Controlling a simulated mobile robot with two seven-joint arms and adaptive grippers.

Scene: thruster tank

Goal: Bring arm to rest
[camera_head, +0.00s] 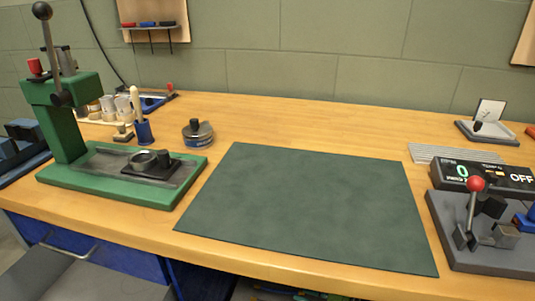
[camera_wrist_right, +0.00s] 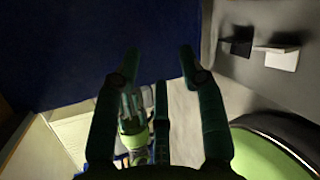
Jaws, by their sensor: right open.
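My right gripper (camera_wrist_right: 159,62) shows only in the right wrist view. Its dark green fingers are spread apart with nothing between their tips. Neither gripper shows in the head view, and my left gripper is in neither view. The dark green mat (camera_head: 310,200) on the wooden workbench (camera_head: 310,112) is bare.
A green lever press (camera_head: 65,130) stands at the bench's left. A grey fixture with a red-knobbed lever (camera_head: 476,184) and a display reading OFF (camera_head: 485,173) are at right. Blue drawers (camera_head: 110,260) are below the bench.

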